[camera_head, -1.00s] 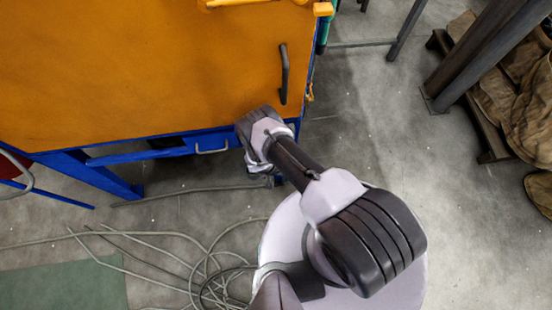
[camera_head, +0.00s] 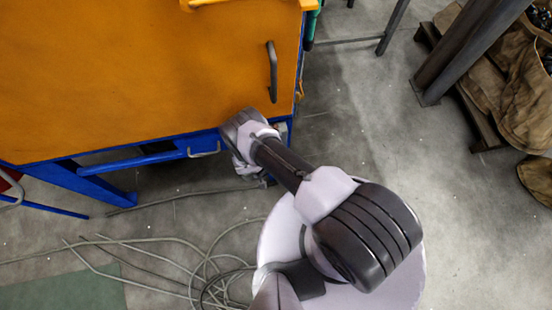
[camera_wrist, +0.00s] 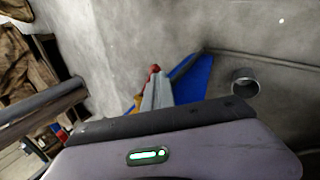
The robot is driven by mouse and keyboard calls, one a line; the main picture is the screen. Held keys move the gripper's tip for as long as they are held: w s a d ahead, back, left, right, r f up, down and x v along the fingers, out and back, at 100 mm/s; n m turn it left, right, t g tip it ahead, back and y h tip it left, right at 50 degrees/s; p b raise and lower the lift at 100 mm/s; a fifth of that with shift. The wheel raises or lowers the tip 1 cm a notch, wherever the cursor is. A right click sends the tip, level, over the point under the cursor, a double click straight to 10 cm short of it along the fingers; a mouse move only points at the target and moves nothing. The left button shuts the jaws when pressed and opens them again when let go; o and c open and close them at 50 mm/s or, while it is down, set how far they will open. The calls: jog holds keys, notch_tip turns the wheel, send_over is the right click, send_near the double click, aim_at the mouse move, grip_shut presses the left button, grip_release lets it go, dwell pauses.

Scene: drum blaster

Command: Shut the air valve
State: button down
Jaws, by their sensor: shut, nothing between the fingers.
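I cannot clearly make out the air valve. In the wrist view a small red rounded piece (camera_wrist: 154,69) shows just past the top edge of my gripper's body, beside a grey upright part and a blue part (camera_wrist: 195,80); it may belong to the valve, but I cannot tell. My gripper (camera_head: 246,167) is at the lower front edge of the orange and blue cabinet (camera_head: 130,80), near its right corner, pointing down. It is shut and holds nothing. My wrist covers most of it in the head view, and its fingertips are hidden.
A dark handle (camera_head: 272,72) is on the cabinet's orange top. Loose grey cables (camera_head: 190,262) lie on the floor at the lower left. A dark post (camera_head: 470,50) and brown sacks (camera_head: 505,95) stand at the right.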

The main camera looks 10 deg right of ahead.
jog(key=s+a+r, duration=0.1)
jog(key=a+r, duration=0.1)
jog(key=a, duration=1.1)
jog(key=shift+s+a+r, duration=0.15)
jog(key=shift+s+a, duration=0.05)
jog(key=shift+s, duration=0.1)
